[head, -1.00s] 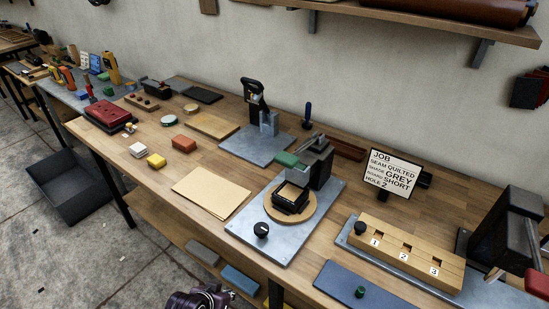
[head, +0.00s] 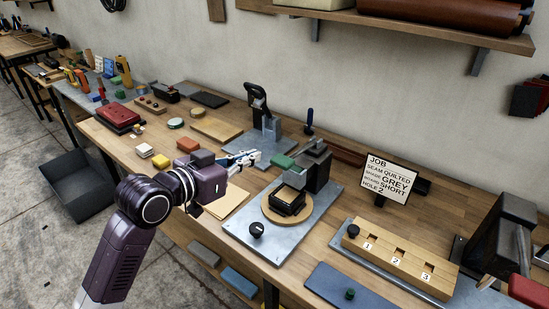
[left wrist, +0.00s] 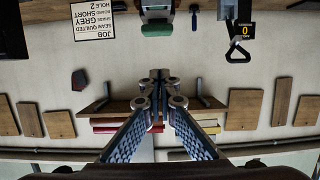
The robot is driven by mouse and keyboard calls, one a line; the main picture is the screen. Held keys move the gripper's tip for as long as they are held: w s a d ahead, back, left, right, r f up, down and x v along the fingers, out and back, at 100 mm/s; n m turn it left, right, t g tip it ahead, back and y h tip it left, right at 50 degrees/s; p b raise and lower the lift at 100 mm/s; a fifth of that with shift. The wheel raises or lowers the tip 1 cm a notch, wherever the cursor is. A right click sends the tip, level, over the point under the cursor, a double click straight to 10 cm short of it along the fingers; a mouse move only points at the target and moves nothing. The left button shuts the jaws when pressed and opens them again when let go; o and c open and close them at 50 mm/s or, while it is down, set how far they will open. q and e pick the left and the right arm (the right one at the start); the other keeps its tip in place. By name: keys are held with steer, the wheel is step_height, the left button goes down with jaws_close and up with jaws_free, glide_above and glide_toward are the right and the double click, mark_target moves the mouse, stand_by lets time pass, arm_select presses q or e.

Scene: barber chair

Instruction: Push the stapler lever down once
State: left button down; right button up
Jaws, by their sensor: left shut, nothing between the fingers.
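A bench machine has a green-gripped lever (head: 287,163) above a black square piece (head: 287,199) on a round wooden disc. Behind it stands a device with a black looped handle (head: 256,93). No label shows which is the stapler. In the left wrist view, upside down, the green grip (left wrist: 156,30) and looped handle (left wrist: 239,52) appear at the top. My left gripper (head: 256,156) is shut and empty, just left of the green grip in the head view; contact cannot be made out. Its tips (left wrist: 160,75) meet in the wrist view. My right gripper is out of view.
The job sign (head: 390,178) stands right of the machine. A wooden block with numbered holes (head: 400,262) and a blue mat (head: 340,288) lie at the front right. A wall shelf (head: 400,28) hangs above.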

arm_select(q)
steer(key=shift+w+r, duration=0.1)
steer(key=shift+r, duration=0.25)
steer(key=w+d+f+p, duration=0.4)
steer(key=w+d+f, duration=0.1)
steer(key=w+f, duration=0.1)
steer(key=shift+x, duration=1)
steer(key=shift+w+a, duration=0.15)
